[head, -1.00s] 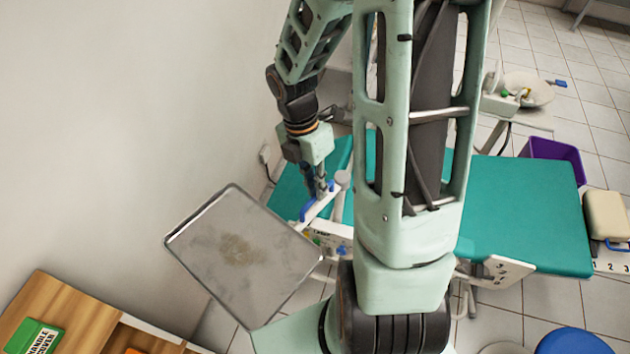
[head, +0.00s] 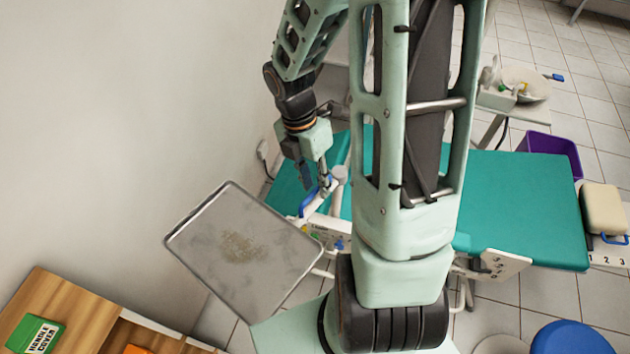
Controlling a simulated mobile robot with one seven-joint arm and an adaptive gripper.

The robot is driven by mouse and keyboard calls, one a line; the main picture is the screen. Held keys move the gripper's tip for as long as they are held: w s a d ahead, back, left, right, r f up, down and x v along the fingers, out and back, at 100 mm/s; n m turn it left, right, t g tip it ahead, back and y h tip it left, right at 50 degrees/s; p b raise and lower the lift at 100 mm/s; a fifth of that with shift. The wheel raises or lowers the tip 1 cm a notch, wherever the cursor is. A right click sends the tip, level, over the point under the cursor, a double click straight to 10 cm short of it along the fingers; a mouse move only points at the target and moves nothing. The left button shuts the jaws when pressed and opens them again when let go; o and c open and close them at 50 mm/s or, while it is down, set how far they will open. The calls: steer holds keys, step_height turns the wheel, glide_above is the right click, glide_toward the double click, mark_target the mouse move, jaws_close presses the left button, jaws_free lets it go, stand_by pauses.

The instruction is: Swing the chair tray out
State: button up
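The chair tray (head: 215,265) is a grey metal rectangle with a raised rim and a dull stain, at lower left in the head view. It stands out to the left of the teal dental chair (head: 520,205). A white arm with a blue handle (head: 308,204) is by the tray's upper right corner. My gripper (head: 315,186) points down just above the blue handle. Its fingers look spread apart, with nothing visibly held between them. Whether a finger touches the handle is unclear. My own arm hides the middle of the chair.
A wooden cabinet (head: 70,305) with a green box (head: 35,335) is at lower left. A bare wall runs along the left. A purple bin (head: 553,150), a beige box (head: 603,210) and a blue round stool seat (head: 570,339) are at right. Tiled floor is open at upper right.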

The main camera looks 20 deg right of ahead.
step_height(320, 180, up, 12)
steer(key=w+a, duration=0.1)
steer(key=w, duration=0.1)
steer(key=shift+f, duration=0.15)
stand_by(0.5)
